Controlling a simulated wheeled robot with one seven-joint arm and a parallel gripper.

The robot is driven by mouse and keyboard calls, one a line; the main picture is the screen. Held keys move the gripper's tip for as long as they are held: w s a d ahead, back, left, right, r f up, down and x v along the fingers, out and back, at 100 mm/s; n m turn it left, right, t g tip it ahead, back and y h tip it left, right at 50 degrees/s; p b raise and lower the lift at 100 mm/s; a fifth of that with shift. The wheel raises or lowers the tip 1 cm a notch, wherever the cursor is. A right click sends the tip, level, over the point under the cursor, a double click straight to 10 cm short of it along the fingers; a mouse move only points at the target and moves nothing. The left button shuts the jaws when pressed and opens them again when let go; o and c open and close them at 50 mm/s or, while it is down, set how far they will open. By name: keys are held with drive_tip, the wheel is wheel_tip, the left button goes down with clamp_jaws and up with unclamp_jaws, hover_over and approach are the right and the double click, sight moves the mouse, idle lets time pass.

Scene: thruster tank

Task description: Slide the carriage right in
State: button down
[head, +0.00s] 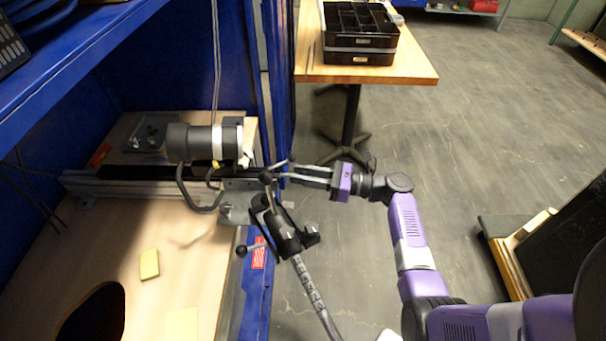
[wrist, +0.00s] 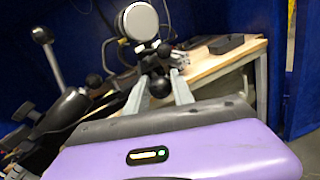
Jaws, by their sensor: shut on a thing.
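The carriage carries a dark grey cylinder (head: 203,142) with a pale band, above a metal rail (head: 90,181) on the wooden bench. It sits near the rail's right end, by the blue frame's opening. In the wrist view the cylinder's round pale end (wrist: 140,21) faces me. My gripper (head: 281,173) reaches in from the right, at the carriage's near end. In the wrist view its two grey fingers are shut on a black ball knob (wrist: 160,86) below the cylinder. How the knob joins the carriage is partly hidden.
A grey stand with black ball-ended levers (head: 278,228) rises just in front of my gripper. Blue walls flank the opening. Yellow pads (head: 149,264) lie on the bench. A wooden table (head: 420,68) with black trays (head: 360,35) stands behind. The floor at right is largely clear.

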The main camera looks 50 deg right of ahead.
sight(257, 176)
idle(0.4)
drive_tip(key=a+x, duration=0.1)
drive_tip(key=x, duration=0.5)
drive_tip(key=s+a+x, duration=0.1)
drive_tip(key=x, duration=0.5)
drive_tip(key=a+x, duration=0.1)
drive_tip(key=x, duration=0.5)
drive_tip(key=shift+s+a+p, duration=0.15)
drive_tip(key=shift+p, duration=0.25)
drive_tip(key=shift+a+r, duration=0.1)
drive_tip(key=shift+a, duration=0.1)
drive_tip(key=shift+w, duration=0.25)
drive_tip(key=c, duration=1.1)
unclamp_jaws()
drive_tip(key=v, duration=0.7)
drive_tip(key=shift+s+d, duration=0.15)
drive_tip(key=shift+s, duration=0.25)
